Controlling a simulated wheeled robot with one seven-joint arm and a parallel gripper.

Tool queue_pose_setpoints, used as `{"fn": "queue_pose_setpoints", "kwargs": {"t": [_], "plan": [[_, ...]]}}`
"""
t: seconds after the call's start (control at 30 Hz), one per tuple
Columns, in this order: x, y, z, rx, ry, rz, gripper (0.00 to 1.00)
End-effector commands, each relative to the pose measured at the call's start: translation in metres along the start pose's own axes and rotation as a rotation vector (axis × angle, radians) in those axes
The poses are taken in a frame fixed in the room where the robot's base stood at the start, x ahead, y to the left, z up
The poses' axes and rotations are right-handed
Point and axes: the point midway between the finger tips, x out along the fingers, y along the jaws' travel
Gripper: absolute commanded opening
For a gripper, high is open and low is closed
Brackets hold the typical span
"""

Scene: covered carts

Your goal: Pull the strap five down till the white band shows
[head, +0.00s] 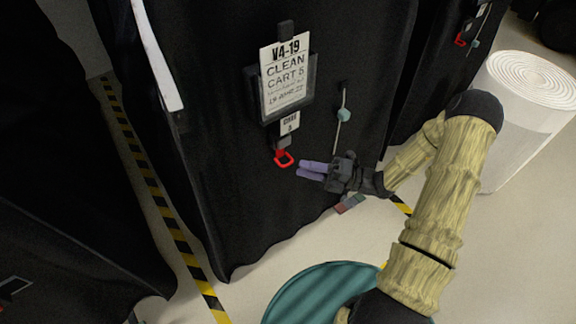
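A red pull loop (284,159) hangs on a short dark strap (282,146) on the front of the black cart cover (220,150). No white is visible on this strap. A small white label (290,123), too blurred to read surely, sits just above it. My gripper (300,170) has purple fingers that point left, with the tips just right of and slightly below the loop. They look apart from the loop and hold nothing visible. The fingers lie close together in this view, so their opening is unclear.
Another covered cart with a red loop (461,41) stands behind. A large white roll (520,110) is at right. Striped tape (150,185) marks the floor.

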Motion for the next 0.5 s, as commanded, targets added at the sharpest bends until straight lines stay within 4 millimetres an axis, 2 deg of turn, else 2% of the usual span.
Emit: {"fn": "queue_pose_setpoints", "kwargs": {"t": [0.2,0.33,0.5], "plan": [[0.038,-0.001,-0.001,-0.001,0.003,0.000,0.30],[0.051,-0.001,0.000,-0.001,-0.001,-0.001,0.30],[0.057,0.000,0.001,-0.001,-0.002,-0.001,0.30]]}}
